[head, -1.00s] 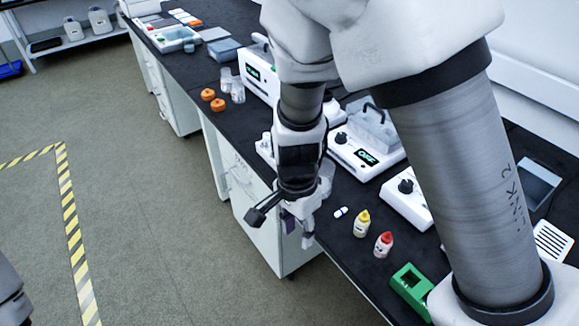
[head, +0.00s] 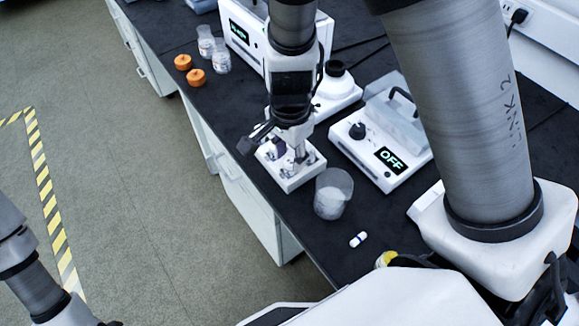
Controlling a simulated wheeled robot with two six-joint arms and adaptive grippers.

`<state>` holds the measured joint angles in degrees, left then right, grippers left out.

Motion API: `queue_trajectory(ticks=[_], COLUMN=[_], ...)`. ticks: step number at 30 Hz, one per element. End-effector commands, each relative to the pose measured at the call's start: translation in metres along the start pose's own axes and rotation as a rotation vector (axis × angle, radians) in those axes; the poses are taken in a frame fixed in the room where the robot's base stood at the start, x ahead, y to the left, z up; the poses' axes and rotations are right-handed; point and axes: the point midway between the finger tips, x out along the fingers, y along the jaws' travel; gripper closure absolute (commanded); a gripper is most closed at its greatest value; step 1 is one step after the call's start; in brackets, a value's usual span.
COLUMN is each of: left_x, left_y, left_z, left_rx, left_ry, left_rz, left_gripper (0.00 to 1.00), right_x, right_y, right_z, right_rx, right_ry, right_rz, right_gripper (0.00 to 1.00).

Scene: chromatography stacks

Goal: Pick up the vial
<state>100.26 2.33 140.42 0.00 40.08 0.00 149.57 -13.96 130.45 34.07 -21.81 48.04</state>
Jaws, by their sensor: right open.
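A small white piece with a blue band, which looks like the vial (head: 358,239), lies on the black bench near its front edge. It is too small to show detail. My right gripper (head: 288,156) points down over a small white block (head: 291,180), up and to the left of the vial and clear of it. Its jaws are open. I cannot tell whether the fingertips touch the block or whether anything stands between them. My left arm shows at the lower left, but its gripper is out of view.
A clear beaker (head: 333,194) stands between the white block and the vial. Behind are a white device reading OFF (head: 378,150), clear jars (head: 221,57) and orange caps (head: 196,78). A yellow-topped bottle (head: 385,259) is partly hidden by my body.

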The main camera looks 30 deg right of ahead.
Motion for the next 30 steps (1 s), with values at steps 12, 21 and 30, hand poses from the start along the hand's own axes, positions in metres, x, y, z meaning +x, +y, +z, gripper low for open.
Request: queue_trajectory(ticks=[12,21,30], left_x=[0.012,0.012,0.002], left_y=[0.0,0.0,0.0], left_z=[-0.001,-0.001,-0.001], left_rx=[0.001,0.001,0.001], left_ry=[0.001,0.001,0.001], left_rz=[0.0,0.0,0.0], left_gripper=[1.0,1.0,1.0], right_x=[0.03,0.031,0.022], right_y=[0.001,0.001,0.0], right_z=[0.0,0.0,-0.001], right_rx=[0.0,0.0,-0.002], right_ry=[0.0,0.0,0.0], right_rz=[0.0,0.0,0.001], right_gripper=[0.66,0.98,0.98])
